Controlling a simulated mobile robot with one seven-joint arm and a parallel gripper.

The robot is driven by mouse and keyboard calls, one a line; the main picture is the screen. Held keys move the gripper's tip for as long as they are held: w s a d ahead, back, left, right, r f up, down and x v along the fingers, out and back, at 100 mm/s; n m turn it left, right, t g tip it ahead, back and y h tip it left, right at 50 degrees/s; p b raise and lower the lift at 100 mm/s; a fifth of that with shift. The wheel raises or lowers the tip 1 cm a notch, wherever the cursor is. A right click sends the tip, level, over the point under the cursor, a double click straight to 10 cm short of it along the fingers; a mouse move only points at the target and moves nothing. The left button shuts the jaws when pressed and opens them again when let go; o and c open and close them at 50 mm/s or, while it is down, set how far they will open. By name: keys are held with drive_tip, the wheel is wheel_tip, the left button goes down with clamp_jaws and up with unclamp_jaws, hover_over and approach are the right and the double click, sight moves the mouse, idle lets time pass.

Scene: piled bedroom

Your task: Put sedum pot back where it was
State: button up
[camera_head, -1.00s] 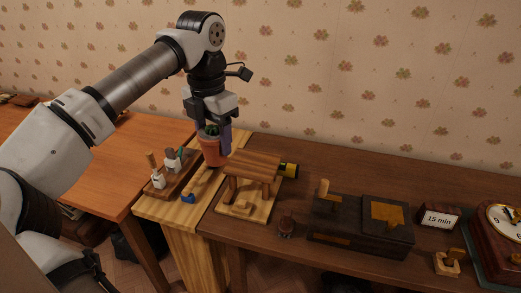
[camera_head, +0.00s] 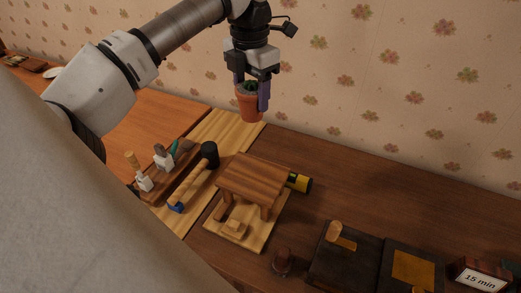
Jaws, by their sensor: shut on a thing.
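The sedum pot (camera_head: 250,107) is a small terracotta pot with a green plant in it. My gripper (camera_head: 252,92) points down and is shut on the pot, with one finger on each side. The pot looks upright and appears held above the back of the light wood board, near the wall. The plant is partly hidden by the fingers.
A small wooden stool (camera_head: 253,178) stands on a pale board, with a yellow-black cylinder (camera_head: 299,183) behind it. A mallet (camera_head: 193,178) lies left of it, beside a tool rack (camera_head: 170,183). Dark boxes (camera_head: 345,262) are at right. Dark tabletop behind the stool is clear.

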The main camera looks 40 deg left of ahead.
wheel_tip(320, 180, down, 20)
drive_tip(key=b, duration=1.3)
drive_tip(key=shift+r+b, duration=0.1)
drive_tip(key=shift+b, duration=0.2)
drive_tip(key=shift+s, duration=0.1)
drive_tip(key=shift+f, duration=0.2)
drive_tip(key=o, duration=1.1)
drive_tip(key=shift+c, duration=0.2)
drive_tip(key=shift+r, duration=0.15)
wheel_tip(320, 180, up, 12)
drive_tip(key=p, duration=0.8)
